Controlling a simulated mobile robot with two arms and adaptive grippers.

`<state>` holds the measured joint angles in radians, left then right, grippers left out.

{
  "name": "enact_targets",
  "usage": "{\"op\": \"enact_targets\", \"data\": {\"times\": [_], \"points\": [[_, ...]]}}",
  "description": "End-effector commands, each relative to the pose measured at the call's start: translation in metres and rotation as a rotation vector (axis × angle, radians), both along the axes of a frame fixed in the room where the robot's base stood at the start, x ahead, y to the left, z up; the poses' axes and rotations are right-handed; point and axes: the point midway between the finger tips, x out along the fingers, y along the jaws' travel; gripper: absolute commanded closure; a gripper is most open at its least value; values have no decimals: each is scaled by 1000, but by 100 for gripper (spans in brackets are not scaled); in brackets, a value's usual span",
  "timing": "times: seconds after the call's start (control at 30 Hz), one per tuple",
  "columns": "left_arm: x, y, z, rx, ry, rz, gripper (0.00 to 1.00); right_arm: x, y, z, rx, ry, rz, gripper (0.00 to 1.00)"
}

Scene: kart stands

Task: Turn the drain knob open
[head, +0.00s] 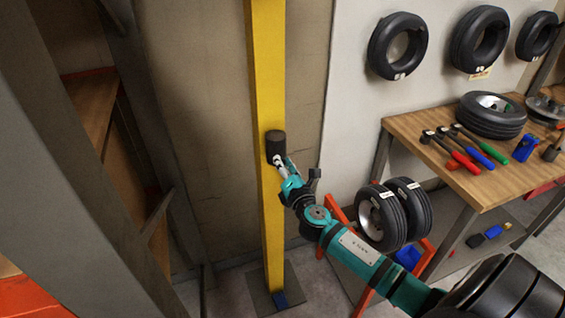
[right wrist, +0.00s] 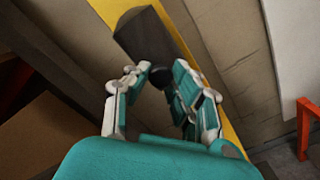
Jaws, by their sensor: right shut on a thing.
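The same housing (right wrist: 143,37) shows at the top of the right wrist view. A small round black knob (right wrist: 161,76) sits just below it, between the fingers of my right gripper (right wrist: 157,80). The right gripper (head: 279,162) reaches the post from the lower right and is shut on the knob. In the head view the fingers hide the knob. My left gripper is not in view.
A wooden workbench (head: 402,123) with tools and a tire stands at the right. Grey steel uprights (head: 60,130) and shelving stand at the left. Wall space beside the post is clear.

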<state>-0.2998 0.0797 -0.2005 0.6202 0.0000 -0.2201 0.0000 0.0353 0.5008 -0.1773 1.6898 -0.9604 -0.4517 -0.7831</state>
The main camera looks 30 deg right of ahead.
Motion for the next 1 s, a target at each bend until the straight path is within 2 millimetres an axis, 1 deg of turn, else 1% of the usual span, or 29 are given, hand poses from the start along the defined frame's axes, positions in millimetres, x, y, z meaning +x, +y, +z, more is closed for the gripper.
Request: {"op": "enact_targets", "data": {"times": [0.03, 0.6, 0.8, 1.0], "points": [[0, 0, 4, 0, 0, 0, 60, 0, 1, -1, -46, 16, 3, 100], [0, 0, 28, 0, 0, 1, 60, -1, -1, -2, -564, 141, 3, 100], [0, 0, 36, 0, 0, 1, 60, -1, -1, -2, -711, 176, 4, 100], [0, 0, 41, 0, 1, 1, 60, -1, -1, -3, -818, 202, 4, 100]]}}
